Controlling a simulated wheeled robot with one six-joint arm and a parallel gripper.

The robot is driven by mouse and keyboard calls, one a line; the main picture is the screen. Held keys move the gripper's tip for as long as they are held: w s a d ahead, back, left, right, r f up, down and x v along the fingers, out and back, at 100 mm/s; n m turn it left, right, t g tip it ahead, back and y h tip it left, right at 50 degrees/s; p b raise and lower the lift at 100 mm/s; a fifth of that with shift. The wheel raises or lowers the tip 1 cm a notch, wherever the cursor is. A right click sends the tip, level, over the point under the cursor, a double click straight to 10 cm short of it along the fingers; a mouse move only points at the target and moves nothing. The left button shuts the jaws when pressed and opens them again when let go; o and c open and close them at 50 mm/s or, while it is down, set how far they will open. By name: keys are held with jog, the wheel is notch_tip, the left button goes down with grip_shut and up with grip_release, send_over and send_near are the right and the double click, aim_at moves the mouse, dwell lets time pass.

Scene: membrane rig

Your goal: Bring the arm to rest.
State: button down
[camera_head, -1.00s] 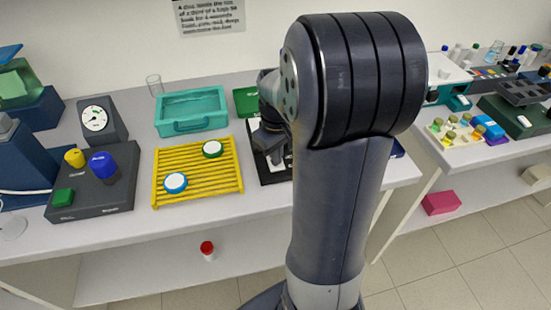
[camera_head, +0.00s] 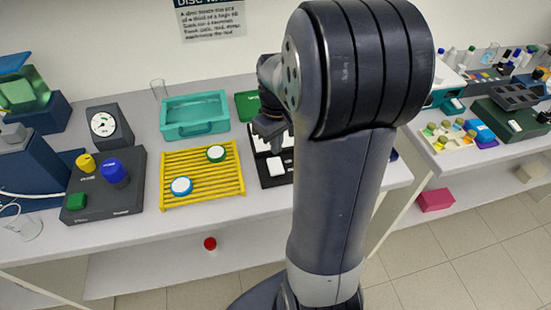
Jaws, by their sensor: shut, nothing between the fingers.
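My arm (camera_head: 345,190) rises in the middle of the view, its big dark elbow joint at the top. The forearm reaches away behind it over the bench. My gripper (camera_head: 275,140) shows partly at the left of the elbow, pointing down above a black board (camera_head: 265,172) with white pieces. It looks shut and empty. Its fingertips are small and partly hidden, so I cannot tell how far above the board they are.
A yellow rack (camera_head: 200,195) with a blue-rimmed and a green-rimmed disc lies left of the gripper. A teal tray (camera_head: 195,130), green box, dial gauge (camera_head: 104,124) and dark button block (camera_head: 92,205) stand nearby. A red-capped item (camera_head: 210,244) sits below. Another bench (camera_head: 440,160) stands right.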

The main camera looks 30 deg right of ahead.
aim_at(276, 168)
jog(key=shift+f, duration=0.2)
notch_tip(276, 168, down, 7)
jog(key=b, duration=0.6)
jog(key=shift+r, duration=0.25)
jog(key=shift+r, duration=0.1)
notch_tip(276, 168, up, 8)
jog(key=p, duration=0.6)
jog(key=shift+r, duration=0.2)
dwell(1.2)
